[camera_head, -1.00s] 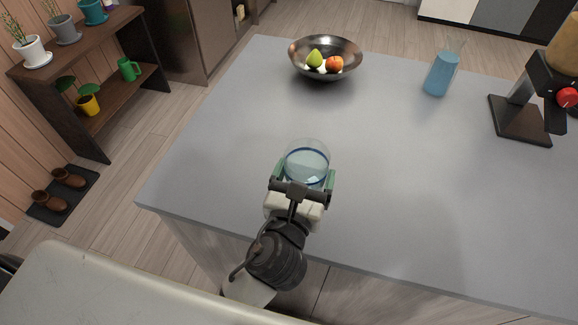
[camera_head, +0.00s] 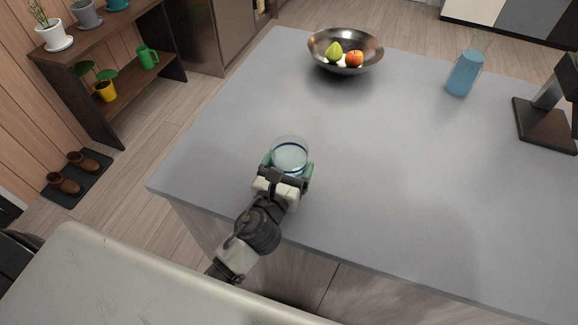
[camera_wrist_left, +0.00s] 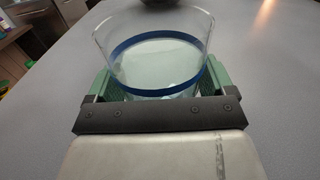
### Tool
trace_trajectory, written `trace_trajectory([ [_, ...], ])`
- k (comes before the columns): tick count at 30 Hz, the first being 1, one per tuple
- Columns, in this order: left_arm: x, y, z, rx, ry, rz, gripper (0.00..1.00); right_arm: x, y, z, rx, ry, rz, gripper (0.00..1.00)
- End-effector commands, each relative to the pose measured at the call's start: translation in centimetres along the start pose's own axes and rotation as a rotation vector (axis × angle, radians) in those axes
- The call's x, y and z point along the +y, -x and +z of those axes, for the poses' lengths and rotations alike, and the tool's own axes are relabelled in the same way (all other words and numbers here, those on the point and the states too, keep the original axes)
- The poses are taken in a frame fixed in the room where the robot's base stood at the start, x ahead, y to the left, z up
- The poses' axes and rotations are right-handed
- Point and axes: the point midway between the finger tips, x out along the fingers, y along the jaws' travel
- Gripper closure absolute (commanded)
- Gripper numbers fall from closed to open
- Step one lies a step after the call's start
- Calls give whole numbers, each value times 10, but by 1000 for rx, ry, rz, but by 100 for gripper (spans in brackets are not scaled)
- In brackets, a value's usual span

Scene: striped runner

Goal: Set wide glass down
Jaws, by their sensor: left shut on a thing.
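The wide glass (camera_head: 290,154) is clear with a blue band and sits upright between the fingers of my left gripper (camera_head: 287,168). In the left wrist view the glass (camera_wrist_left: 160,58) stands between the green finger pads of the gripper (camera_wrist_left: 152,84), which is shut on it. The glass is over the near left part of the grey counter (camera_head: 390,170). Its base is hidden by the gripper, so I cannot tell whether it touches the counter. My right gripper is not in view.
A metal bowl (camera_head: 330,68) with a green pear and a red-orange fruit stands at the back of the counter. A blue pitcher (camera_head: 464,75) stands at the back right, near a dark machine (camera_head: 543,125). The counter's middle is clear.

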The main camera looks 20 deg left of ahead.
Motion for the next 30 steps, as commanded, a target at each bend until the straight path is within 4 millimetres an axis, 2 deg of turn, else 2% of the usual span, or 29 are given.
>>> trace_trajectory([
  [3,0,0,2,-4,0,-1,46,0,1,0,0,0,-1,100],
  [4,0,0,1,0,0,0,15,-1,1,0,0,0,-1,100],
  [7,0,0,1,0,0,0,0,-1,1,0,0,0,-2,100],
  [14,0,1,1,0,0,0,0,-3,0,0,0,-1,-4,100],
  [17,0,7,-1,3,0,-1,0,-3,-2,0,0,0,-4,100],
  [20,0,22,-2,3,0,-1,0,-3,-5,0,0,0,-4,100],
  [30,0,92,-3,3,2,0,0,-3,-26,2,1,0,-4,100],
])
